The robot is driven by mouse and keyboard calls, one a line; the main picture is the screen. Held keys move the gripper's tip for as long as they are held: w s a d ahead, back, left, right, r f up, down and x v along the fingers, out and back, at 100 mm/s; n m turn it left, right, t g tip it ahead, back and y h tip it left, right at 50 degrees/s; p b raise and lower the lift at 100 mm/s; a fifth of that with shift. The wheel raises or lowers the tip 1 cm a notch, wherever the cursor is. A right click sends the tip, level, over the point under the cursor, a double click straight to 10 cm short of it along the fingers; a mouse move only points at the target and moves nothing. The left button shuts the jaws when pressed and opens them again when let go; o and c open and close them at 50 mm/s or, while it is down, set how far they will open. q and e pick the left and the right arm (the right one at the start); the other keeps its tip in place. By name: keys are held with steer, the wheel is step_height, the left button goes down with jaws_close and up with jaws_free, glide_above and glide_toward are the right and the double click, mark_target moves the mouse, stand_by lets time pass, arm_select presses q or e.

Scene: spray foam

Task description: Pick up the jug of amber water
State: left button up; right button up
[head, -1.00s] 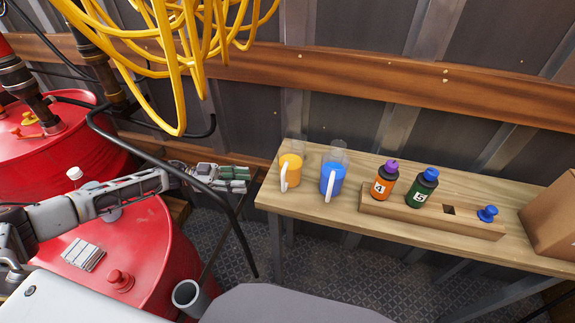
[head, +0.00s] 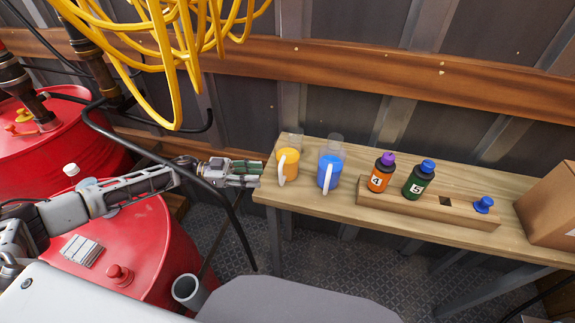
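The jug of amber water (head: 287,163) stands upright at the left end of the wooden table, its white handle facing me and its upper part clear. A similar jug of blue water (head: 329,172) stands just right of it. My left gripper (head: 259,175) comes in from the left, pointing at the amber jug, with a small gap between them. It holds nothing that I can see; its fingers lie close together in this view and their opening is unclear. My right gripper is not in view.
A wooden rack (head: 428,208) holds an orange bottle (head: 380,175) and a green bottle (head: 418,181). A blue cap (head: 484,205) is at its right end. A cardboard box (head: 548,208) stands far right. A black bent pipe (head: 92,136) and red drums (head: 110,240) are near my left arm.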

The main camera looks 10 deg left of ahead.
mark_target(286, 165)
arm_select(q)
steer(key=d, duration=0.3)
steer(key=shift+w+d, duration=0.2)
steer(key=shift+w, duration=0.1)
